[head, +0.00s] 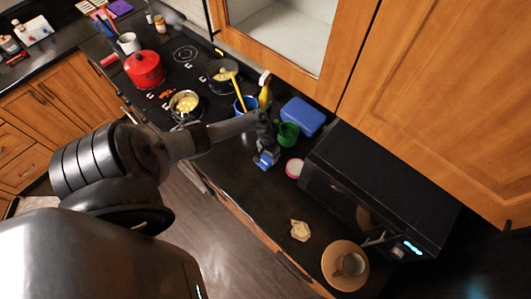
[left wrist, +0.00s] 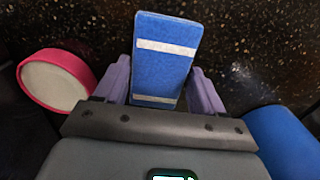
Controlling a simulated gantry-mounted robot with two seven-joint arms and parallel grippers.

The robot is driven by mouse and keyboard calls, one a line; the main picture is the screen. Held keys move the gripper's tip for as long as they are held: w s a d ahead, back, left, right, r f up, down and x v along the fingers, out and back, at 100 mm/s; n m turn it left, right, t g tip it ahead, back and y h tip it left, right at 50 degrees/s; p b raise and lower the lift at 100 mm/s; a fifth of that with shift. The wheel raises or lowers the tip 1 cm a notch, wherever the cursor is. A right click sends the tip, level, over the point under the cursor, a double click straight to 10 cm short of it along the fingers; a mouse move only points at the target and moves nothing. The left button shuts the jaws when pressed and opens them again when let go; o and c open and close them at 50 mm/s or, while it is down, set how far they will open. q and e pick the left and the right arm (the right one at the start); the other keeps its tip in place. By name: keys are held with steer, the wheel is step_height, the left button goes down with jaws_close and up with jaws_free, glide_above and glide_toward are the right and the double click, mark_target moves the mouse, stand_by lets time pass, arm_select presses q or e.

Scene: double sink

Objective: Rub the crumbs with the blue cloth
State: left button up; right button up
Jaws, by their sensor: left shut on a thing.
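The blue cloth (head: 267,160) is a flat blue block with two white stripes in the left wrist view (left wrist: 163,65). My left gripper (head: 263,147) is shut on it, with one purple finger on each side. The gripper hangs over the dark counter near the green cup. The cloth's far end points out past the fingertips. I cannot tell whether it touches the counter. The counter (left wrist: 255,40) shows many light specks in the left wrist view. I cannot tell crumbs from the stone's pattern. My right gripper is not in view.
A green cup (head: 288,134), a blue box (head: 303,116) and a pink-rimmed round dish (head: 294,168) stand close to the gripper. A black microwave (head: 390,185) stands to the right. The stove holds a red pot (head: 145,70) and pans. Counter is clear between the gripper and a pale crumpled item (head: 299,230).

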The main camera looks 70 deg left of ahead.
arm_select(q)
steer(key=shift+w+d+f, duration=0.1)
steer(key=shift+w+d, duration=0.15)
steer(key=shift+d, duration=0.45)
steer(key=shift+w+d+r, duration=0.1)
steer(key=shift+w+d, duration=0.15)
steer(key=shift+d, duration=0.45)
steer(key=shift+w+d+f, duration=0.1)
steer(key=shift+w+d, duration=0.15)
steer(key=shift+d, duration=0.45)
step_height(320, 180, up, 6)
steer(key=shift+a, duration=0.1)
steer(key=shift+r, duration=1.6)
